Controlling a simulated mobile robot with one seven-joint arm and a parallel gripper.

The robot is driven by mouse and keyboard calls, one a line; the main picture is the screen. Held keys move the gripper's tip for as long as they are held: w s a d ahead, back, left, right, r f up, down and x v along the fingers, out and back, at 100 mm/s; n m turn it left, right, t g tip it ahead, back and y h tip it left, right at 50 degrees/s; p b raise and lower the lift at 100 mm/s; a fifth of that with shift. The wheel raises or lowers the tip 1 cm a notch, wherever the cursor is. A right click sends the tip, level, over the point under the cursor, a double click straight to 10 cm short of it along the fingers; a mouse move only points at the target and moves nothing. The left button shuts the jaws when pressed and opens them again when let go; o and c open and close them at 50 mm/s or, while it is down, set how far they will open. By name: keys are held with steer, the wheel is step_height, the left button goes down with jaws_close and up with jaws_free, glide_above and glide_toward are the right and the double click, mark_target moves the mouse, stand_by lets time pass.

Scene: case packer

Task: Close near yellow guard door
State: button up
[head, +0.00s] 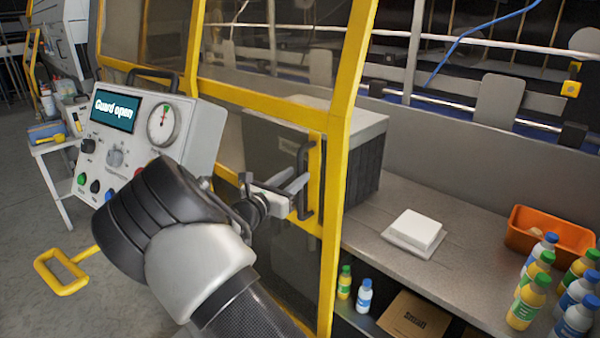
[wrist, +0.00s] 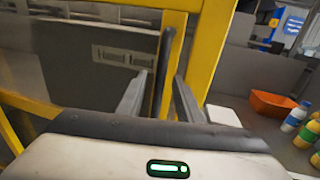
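The near yellow guard door (head: 345,110) has a yellow frame with clear panels and stands to the left of an opening into the machine. Its dark upright handle (head: 305,180) is on the yellow edge post. My gripper (head: 297,184) is at this handle. In the wrist view, the two fingers of my gripper (wrist: 158,98) are apart, with the dark handle (wrist: 163,70) showing between them. I cannot tell whether either finger touches it. The control panel display (head: 114,111) reads "Guard open".
The control box (head: 180,165) stands close left of my arm. Inside the opening are a grey counter (head: 400,262), a white stack (head: 414,232), an orange bin (head: 552,236) and several bottles (head: 528,302). A yellow loop handle (head: 62,275) sticks out low at left.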

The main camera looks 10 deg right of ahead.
mark_target(298, 174)
steer(key=shift+x, duration=1.55)
steer(key=shift+c, duration=0.2)
jaws_close()
